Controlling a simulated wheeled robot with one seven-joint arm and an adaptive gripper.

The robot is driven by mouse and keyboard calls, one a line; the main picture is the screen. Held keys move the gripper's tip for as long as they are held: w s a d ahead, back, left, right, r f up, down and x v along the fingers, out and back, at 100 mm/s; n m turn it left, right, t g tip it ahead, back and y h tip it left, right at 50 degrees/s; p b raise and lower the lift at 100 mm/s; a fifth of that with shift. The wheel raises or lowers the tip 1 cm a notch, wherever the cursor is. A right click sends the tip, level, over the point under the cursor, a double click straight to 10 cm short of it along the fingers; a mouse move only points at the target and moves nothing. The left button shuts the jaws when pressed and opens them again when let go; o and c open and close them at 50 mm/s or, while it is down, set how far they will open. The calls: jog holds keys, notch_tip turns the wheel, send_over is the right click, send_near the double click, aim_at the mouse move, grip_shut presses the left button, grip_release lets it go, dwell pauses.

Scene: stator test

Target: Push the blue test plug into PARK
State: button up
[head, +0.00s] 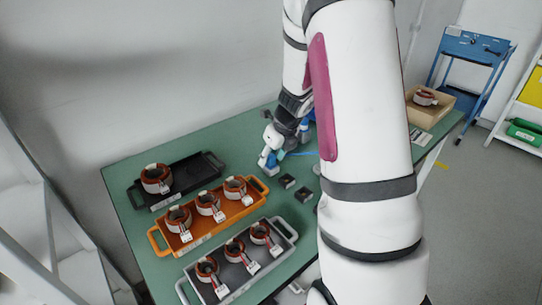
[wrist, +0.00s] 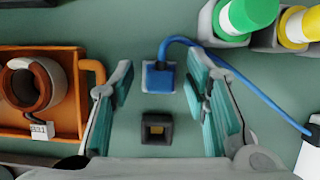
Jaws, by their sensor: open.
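The blue test plug (wrist: 158,78) shows in the wrist view as a square blue block with a blue cable running off to the right. It lies between the fingertips of my open gripper (wrist: 160,84), with a gap on both sides. I cannot tell how deep it sits or whether it is in a socket. A dark block with a square opening (wrist: 157,129) stands just below it in the picture, empty. No PARK label is readable. In the head view my gripper (head: 268,160) is low over the table, and the plug is not clearly visible there.
An orange tray (wrist: 88,68) with stators is close on the left in the wrist view. Green (wrist: 250,14) and yellow (wrist: 298,26) cylinders stand at upper right. In the head view, dark blocks (head: 288,181) sit right of the orange tray; black (head: 207,160) and grey (head: 287,227) trays flank it.

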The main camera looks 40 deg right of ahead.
jog(key=v, duration=1.2)
dwell(0.5)
jog(key=s+a+r+n+y+p, duration=0.1)
jog(key=s+a+r+n+p, duration=0.1)
jog(key=s+a+r+n, duration=0.5)
jog(key=s+a+r+n+y+p, duration=0.1)
jog(key=s+a+r+n, duration=0.35)
jog(key=a+n, duration=0.6)
jog(key=s+a+r+n+h+p, duration=0.1)
jog(key=s+a+r+n, duration=0.1)
jog(key=s+n, duration=0.4)
jog(key=s+a+r+n+h+p, duration=0.1)
jog(key=s+a+r+n, duration=0.1)
jog(key=s+n, duration=0.5)
jog(key=n, duration=0.4)
jog(key=shift+a, duration=0.15)
jog(key=shift+n, duration=0.25)
